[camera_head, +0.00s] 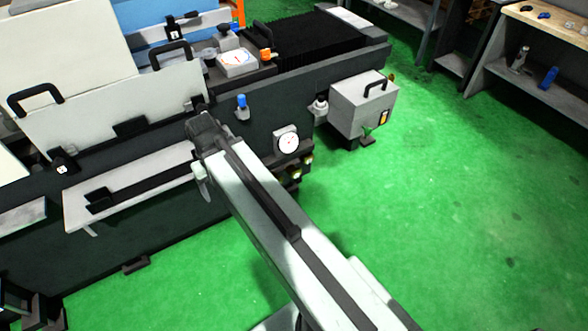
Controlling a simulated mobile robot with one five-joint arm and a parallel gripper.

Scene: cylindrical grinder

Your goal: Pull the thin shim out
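I cannot make out a thin shim in this view. My arm reaches from the lower right up to the front of the grinder (250,120). Its far end, with the dark wrist, is in front of the grinder's dark front face. My gripper is not clearly visible; a small pale part hangs below the wrist, and I cannot tell if it is a finger. A long black bar (140,188) with a wider block at its left end lies on a pale shelf (78,212) left of the wrist.
Pale covers with black handles (115,105) rise behind the shelf. A workbench (545,25) stands at the upper right. The green floor (460,210) is clear.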

